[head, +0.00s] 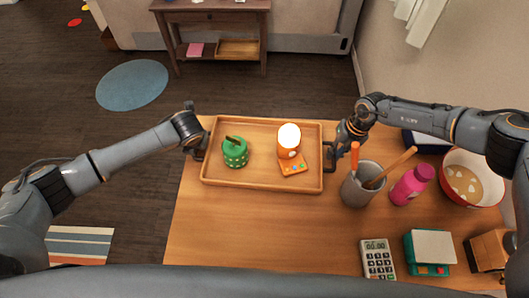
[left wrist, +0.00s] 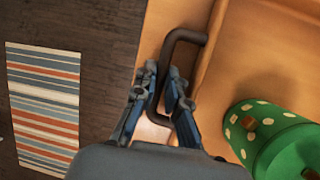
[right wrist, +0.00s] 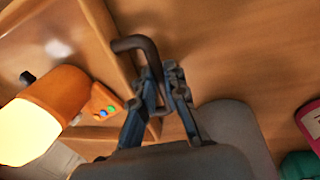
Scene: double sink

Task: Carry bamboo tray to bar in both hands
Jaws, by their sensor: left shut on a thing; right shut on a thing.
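The bamboo tray (head: 262,187) is at the far edge of the wooden table in the head view; I cannot tell whether it rests on the table or is just above it. It holds a green dotted pot (head: 235,152) on the left and an orange lamp with a glowing white top (head: 289,140) on the right. My left gripper (head: 199,150) is shut on the tray's dark left handle, seen in the left wrist view (left wrist: 184,36). My right gripper (head: 335,155) is shut on the dark right handle, seen in the right wrist view (right wrist: 130,44).
Right of the tray stand a grey cup (head: 358,190) with utensils, a pink bottle (head: 411,186) and a red-rimmed bowl (head: 472,178). A side table (head: 212,14) stands beyond dark open floor with a blue rug (head: 132,85).

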